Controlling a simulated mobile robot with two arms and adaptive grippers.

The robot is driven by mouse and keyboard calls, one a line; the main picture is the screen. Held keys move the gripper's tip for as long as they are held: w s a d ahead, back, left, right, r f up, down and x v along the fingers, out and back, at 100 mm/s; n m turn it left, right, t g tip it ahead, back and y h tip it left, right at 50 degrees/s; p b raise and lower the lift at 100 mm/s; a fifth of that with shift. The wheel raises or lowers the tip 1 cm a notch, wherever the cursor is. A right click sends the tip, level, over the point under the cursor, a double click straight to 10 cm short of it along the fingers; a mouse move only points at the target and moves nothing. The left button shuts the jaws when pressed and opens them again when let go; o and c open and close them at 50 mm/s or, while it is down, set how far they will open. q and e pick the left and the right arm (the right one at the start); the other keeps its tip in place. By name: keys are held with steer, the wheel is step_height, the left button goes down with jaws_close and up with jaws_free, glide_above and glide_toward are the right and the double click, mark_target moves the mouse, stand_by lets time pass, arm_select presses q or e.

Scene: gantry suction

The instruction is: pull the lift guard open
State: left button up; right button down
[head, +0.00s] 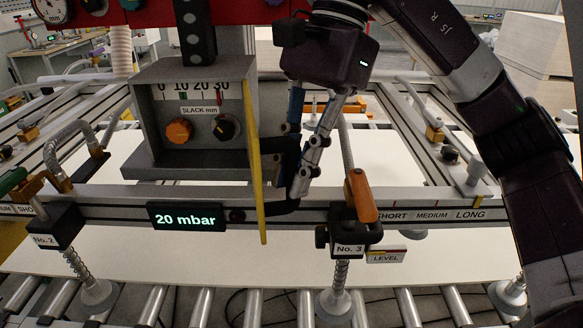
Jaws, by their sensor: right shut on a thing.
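The lift guard (256,165) looks like a narrow yellow panel, seen nearly edge-on. It stands at the right side of the grey control box (200,160) and reaches down past the front rail. My right gripper (282,180) comes down from above, just right of the guard. Its dark fingertips are shut on what looks like the guard's black handle, which the fingers partly hide. The box's face, with a slack scale, an orange knob (179,131) and a black knob (226,127), is uncovered. My left gripper is not in view.
A display (187,217) reading 20 mbar sits on the front rail (420,215). An orange-handled lever (361,196) rises close right of my gripper. Suction cups (334,305) hang over a white board (300,262) and rollers. A red beam crosses above.

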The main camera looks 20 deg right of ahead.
steer(key=c, duration=1.9)
jaws_free()
steer(key=shift+d+r, duration=0.1)
steer(key=shift+v, duration=5.9)
